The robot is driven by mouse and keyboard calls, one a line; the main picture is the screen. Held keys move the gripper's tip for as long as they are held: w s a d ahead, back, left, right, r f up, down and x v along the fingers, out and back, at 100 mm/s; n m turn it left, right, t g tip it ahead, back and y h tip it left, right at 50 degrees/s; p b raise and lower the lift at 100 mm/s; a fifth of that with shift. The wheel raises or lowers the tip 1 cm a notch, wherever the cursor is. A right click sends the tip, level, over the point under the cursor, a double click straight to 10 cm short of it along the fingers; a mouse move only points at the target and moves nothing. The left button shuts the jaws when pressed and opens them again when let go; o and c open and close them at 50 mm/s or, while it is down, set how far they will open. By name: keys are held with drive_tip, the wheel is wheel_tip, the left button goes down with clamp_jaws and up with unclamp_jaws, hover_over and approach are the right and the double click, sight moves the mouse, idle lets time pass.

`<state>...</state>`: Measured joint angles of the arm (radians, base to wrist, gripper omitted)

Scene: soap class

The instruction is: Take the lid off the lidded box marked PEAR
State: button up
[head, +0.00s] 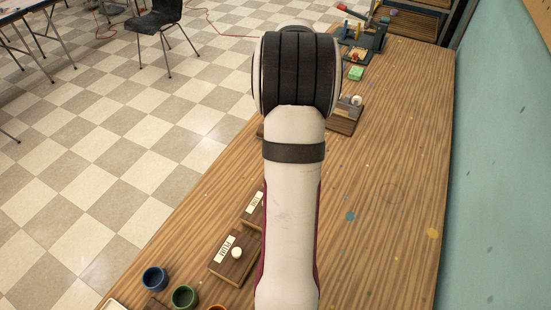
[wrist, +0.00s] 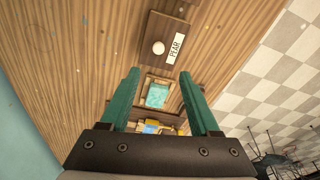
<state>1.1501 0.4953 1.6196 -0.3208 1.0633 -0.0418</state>
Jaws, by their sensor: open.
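The lidded box marked PEAR (wrist: 168,29) is dark brown and shows at the top of the wrist view. The lid looks in place. My gripper (wrist: 160,73) is open and empty, its two green fingers spread apart. In the wrist picture the fingertips lie just below the box, apart from it; their height above it I cannot tell. In the head view my arm hides the gripper.
A teal block in a small wooden tray (wrist: 146,92) shows between the fingers. Brown lidded boxes (head: 232,267) and blue and green cups (head: 155,278) (head: 184,297) stand at the table's near left. The table's right side (head: 390,170) is mostly clear beside the wall.

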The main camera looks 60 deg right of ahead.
drive_tip(key=f, duration=0.8)
drive_tip(key=d+f, duration=0.1)
drive_tip(key=f, duration=0.3)
clamp_jaws()
